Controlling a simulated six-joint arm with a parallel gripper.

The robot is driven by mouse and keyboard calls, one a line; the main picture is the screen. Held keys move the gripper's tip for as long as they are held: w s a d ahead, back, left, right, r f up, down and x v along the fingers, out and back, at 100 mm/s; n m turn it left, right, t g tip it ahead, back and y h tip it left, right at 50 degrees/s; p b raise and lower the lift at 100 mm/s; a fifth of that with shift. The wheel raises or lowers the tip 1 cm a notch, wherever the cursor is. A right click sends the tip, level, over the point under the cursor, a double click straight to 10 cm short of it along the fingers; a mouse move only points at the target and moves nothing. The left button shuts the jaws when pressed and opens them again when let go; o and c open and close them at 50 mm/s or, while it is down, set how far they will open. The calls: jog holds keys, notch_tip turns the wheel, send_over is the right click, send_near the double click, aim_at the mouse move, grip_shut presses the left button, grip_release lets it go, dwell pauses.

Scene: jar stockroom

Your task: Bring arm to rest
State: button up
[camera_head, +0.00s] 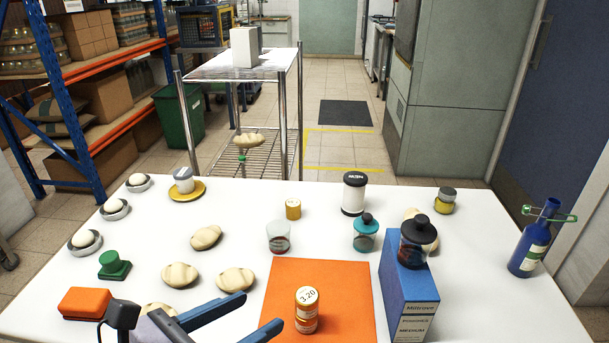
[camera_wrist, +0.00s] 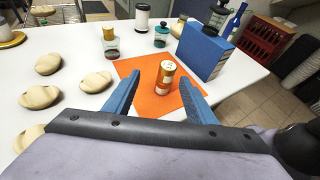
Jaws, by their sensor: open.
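My gripper (camera_head: 262,309) is low at the front of the white table, by the left edge of an orange mat (camera_head: 345,285). Its two blue fingers stand apart with nothing held between them. In the wrist view my gripper (camera_wrist: 160,77) points toward an orange jar (camera_wrist: 167,77), which stands upright on the mat beyond or between the fingertips. The jar (camera_head: 306,318) has a white lid marked 3-20 in the head view and sits to the right of the fingers, apart from them there.
A blue box (camera_head: 405,290) with a dark-lidded jar (camera_head: 415,245) on top stands right of the mat. Several bread rolls (camera_head: 236,279) and an orange block (camera_head: 85,303) lie left. A blue bottle (camera_head: 530,245) stands far right. Jars line the back; a metal rack (camera_head: 300,100) stands behind.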

jog(key=w+r+n+t+y+p, duration=0.2)
jog(key=w+r+n+y+p, duration=0.4)
jog(key=w+n, duration=0.55)
jog(key=w+r+n+t+y+p, duration=0.1)
jog(key=w+r+n+y+p, duration=0.3)
jog(key=w+r+n+p, duration=0.55)
jog(key=s+d+f+n+g+p, duration=0.3)
jog(key=s+d+n+g+p, duration=0.1)
jog(key=s+d+n, duration=0.3)
jog(key=s+d+f+n+g+h+p, duration=0.1)
jog(key=s+d+f+n+g+p, duration=0.2)
jog(key=s+d+n, duration=0.4)
jog(key=s+d+f+n+g+h+p, duration=0.1)
jog(key=s+d+f+n+g+p, duration=0.3)
jog(key=d, duration=0.8)
jog(key=s+n+g+p, duration=0.1)
jog(key=s+n+g, duration=0.1)
jog(key=n+g, duration=0.1)
jog(key=shift+s, duration=0.4)
